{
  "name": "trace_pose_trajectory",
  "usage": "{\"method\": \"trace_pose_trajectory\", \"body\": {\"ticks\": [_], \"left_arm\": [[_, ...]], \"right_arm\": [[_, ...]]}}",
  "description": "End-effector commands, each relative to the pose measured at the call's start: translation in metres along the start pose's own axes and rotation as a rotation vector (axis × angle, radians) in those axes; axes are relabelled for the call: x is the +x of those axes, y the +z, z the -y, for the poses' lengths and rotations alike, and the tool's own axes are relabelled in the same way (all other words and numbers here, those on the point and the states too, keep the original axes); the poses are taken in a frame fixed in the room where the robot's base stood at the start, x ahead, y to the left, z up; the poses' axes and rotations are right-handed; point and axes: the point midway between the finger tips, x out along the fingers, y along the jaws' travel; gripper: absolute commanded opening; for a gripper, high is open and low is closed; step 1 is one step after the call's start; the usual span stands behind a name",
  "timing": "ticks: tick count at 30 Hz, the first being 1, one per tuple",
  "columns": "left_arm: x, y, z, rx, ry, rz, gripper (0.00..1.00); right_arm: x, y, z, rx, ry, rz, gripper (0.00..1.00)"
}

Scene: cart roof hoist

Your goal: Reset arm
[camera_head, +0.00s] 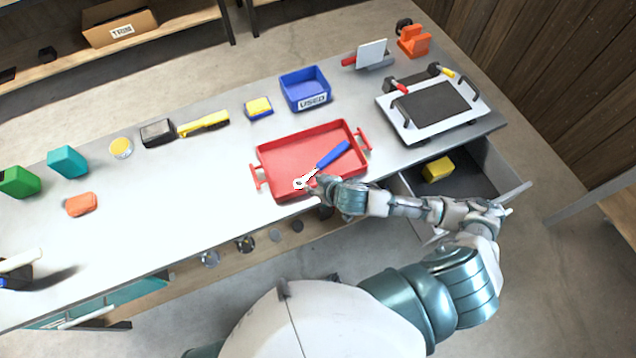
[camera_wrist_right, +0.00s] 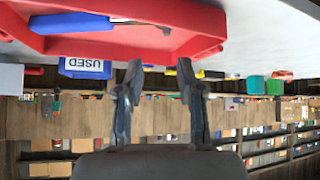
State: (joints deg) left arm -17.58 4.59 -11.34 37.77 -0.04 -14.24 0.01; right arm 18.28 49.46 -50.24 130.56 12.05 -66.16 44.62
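My right gripper (camera_head: 312,186) is over the front edge of the red tray (camera_head: 285,158), close to the metal end of a blue-handled tool (camera_head: 333,154) lying in the tray. In the right wrist view its two fingers (camera_wrist_right: 158,72) stand apart with nothing between them. The red tray (camera_wrist_right: 205,25) and the blue handle (camera_wrist_right: 70,22) show above the fingers there, apart from them. My right arm reaches in from the lower right. I cannot make out my left gripper; a white and dark shape at the left edge is unclear.
The blue USED bin (camera_head: 305,90) stands behind the tray. A white-framed dark panel (camera_head: 437,105) lies at the right. Below it an open drawer (camera_head: 481,165) holds a yellow block (camera_head: 437,169). Several small items line the bench's back left. The front left bench is mostly clear.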

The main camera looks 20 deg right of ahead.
Motion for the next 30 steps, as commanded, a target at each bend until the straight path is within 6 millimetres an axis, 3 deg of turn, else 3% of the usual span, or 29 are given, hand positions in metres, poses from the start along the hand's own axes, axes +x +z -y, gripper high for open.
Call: {"method": "trace_pose_trajectory", "body": {"ticks": [6,23,26,30], "left_arm": [[0.0,0.008,0.003,0.001,0.003,0.002,0.6],[0.0,0.006,0.0,0.0,0.0,0.002,0.6],[0.0,0.006,-0.001,0.0,0.001,0.001,0.6],[0.0,0.005,-0.003,0.0,0.003,0.001,0.6]], "right_arm": [[-0.021,-0.002,0.005,-0.003,0.003,0.002,0.38],[-0.022,0.001,-0.001,0.002,-0.001,0.0,0.38],[-0.022,0.003,0.008,0.002,-0.01,0.005,0.38],[-0.026,0.015,0.038,0.015,-0.033,0.028,0.38]]}}
